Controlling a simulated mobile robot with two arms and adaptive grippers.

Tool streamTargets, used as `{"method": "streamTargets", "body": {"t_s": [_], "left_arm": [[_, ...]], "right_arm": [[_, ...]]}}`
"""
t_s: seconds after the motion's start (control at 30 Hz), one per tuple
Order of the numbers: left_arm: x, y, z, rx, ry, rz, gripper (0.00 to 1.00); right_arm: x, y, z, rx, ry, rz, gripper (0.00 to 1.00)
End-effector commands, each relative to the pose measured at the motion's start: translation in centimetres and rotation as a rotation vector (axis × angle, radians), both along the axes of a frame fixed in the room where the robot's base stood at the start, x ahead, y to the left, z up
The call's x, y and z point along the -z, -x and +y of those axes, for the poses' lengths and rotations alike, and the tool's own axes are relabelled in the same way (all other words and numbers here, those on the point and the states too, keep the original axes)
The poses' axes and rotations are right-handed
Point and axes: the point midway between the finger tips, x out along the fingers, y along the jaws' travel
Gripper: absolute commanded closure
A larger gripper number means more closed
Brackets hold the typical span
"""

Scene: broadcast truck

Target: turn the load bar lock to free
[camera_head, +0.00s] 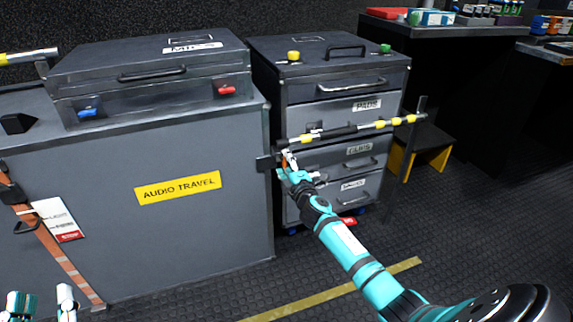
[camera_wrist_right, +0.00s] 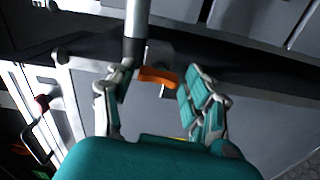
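The load bar (camera_head: 365,128) is a dark bar with yellow bands across the front of the drawer cabinet. Its lock is a small orange lever (camera_wrist_right: 157,77) at the bar's left end, partly hidden by my right gripper in the head view. My right gripper (camera_head: 289,166) is at this end. In the right wrist view its fingers (camera_wrist_right: 156,88) stand apart on either side of the orange lever; whether either touches it I cannot tell. My left gripper (camera_head: 43,302) is low at the left edge, open and empty, away from the bar.
A grey case (camera_head: 150,75) lies on the large grey trunk (camera_head: 100,160) labelled AUDIO TRAVEL. The drawer cabinet (camera_head: 300,95) stands right behind the bar. An orange strap (camera_head: 60,255) hangs on the trunk's front. A yellow-sided step (camera_head: 425,150) stands at right. Floor is open in front.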

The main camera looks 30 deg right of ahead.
Motion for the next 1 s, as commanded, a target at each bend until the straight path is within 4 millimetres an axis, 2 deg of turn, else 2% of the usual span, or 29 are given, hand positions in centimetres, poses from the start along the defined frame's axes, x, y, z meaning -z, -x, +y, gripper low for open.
{"method": "streamTargets", "body": {"t_s": [0.33,0.47,0.57,0.8,1.0], "left_arm": [[0.1,0.1,0.1,-0.001,-0.002,0.005,0.60],[0.1,0.1,0.1,0.000,-0.001,0.003,0.60],[0.1,0.1,0.0,0.000,-0.001,0.002,0.60],[0.0,0.0,0.0,0.000,0.000,0.001,0.60],[0.0,0.0,0.0,0.000,0.000,0.001,0.60]], "right_arm": [[-0.1,0.1,0.0,0.001,0.000,-0.002,0.37],[0.0,1.1,0.2,0.000,0.000,-0.001,0.37],[0.0,2.6,0.6,-0.001,0.001,-0.001,0.37],[0.0,7.6,1.8,0.000,0.000,0.001,0.37],[0.0,10.6,2.5,0.000,-0.001,0.000,0.37]]}}
